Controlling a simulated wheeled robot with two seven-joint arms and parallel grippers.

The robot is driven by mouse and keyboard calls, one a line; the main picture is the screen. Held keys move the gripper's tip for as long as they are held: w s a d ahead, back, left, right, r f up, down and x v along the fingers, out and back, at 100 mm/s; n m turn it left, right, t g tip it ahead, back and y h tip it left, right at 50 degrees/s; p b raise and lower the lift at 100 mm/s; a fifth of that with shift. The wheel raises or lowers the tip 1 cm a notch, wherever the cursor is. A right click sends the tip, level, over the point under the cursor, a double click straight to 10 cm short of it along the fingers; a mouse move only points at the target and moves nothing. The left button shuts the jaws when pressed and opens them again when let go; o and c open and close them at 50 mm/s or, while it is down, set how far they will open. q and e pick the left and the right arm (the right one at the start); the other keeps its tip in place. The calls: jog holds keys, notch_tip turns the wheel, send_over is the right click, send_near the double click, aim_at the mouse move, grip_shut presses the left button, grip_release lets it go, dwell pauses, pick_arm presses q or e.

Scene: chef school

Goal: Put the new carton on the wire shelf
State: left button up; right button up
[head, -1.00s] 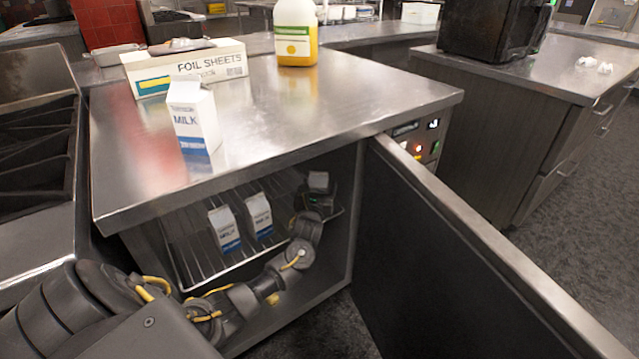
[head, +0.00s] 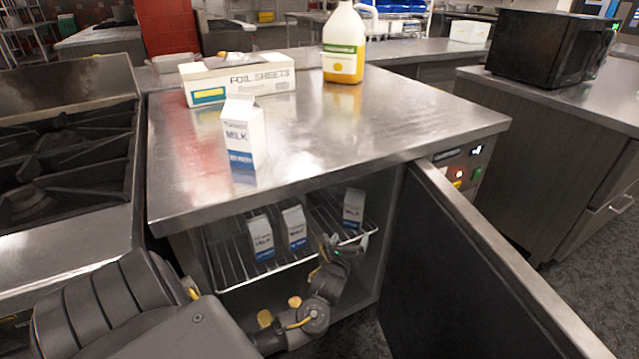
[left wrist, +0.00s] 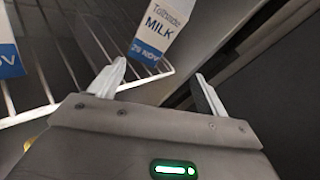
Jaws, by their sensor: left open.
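A white and blue milk carton (head: 353,208) stands at the right of the wire shelf (head: 230,272) inside the open cabinet. In the left wrist view this carton (left wrist: 163,28) is just beyond my fingertips, with a gap. Two more milk cartons, one (head: 261,238) and another (head: 295,228), stand to its left on the shelf. A further milk carton (head: 243,138) stands on the steel counter above. My left gripper (head: 349,243) is open and empty at the shelf's front edge; its spread fingers also show in the left wrist view (left wrist: 160,76). My right gripper is out of view.
The open cabinet door (head: 470,270) stands to the right of my left arm. The counter (head: 380,130) overhangs the shelf and also bears a foil sheets box (head: 240,80) and a jug (head: 343,45). A stove (head: 60,170) is at the left.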

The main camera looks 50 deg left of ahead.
pick_arm(q)
jog(key=s+d+f+n+g+h, duration=0.5)
jog(key=s+d+f+n, duration=0.4)
jog(key=s+d+n, duration=0.3)
jog(key=s+d+n+g+h, duration=0.1)
jog(key=s+d+n+g, duration=0.1)
jog(key=s+n, duration=0.4)
jog(key=s+d+f+n+g+h, duration=0.1)
jog(key=s+n+g, duration=0.3)
jog(key=s, duration=0.9)
jog(key=d+n, duration=0.1)
jog(key=n, duration=0.2)
jog(key=shift+d+f, duration=0.2)
jog(key=shift+d, duration=0.05)
